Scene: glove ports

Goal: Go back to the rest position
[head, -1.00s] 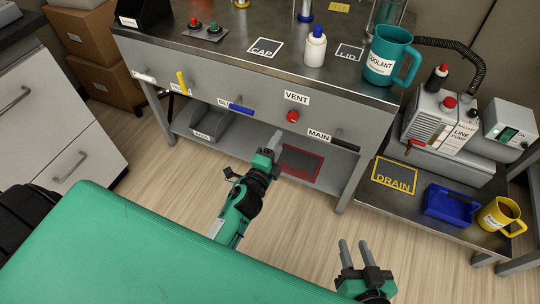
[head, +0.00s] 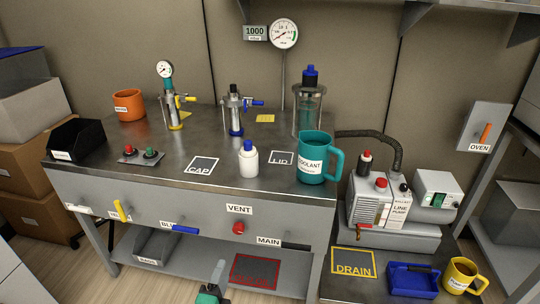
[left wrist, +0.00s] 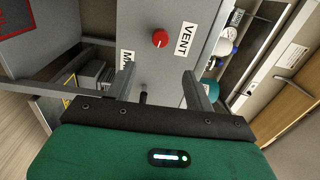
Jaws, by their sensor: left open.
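My left gripper (head: 213,284) shows at the bottom of the head view, low in front of the bench (head: 200,205). Its fingers are apart and empty in the left wrist view (left wrist: 160,85). Past them in that view are the red VENT knob (left wrist: 160,38) and the bench's grey front panel, with a gap between. The VENT knob also shows in the head view (head: 238,228), above the gripper. My right gripper is outside both current views.
On the bench stand a white bottle (head: 249,162) with a blue cap, a teal COOLANT mug (head: 318,158) and an orange mug (head: 129,104). A black MAIN handle (head: 297,246) sticks out from the front. A pump (head: 385,207) stands at right.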

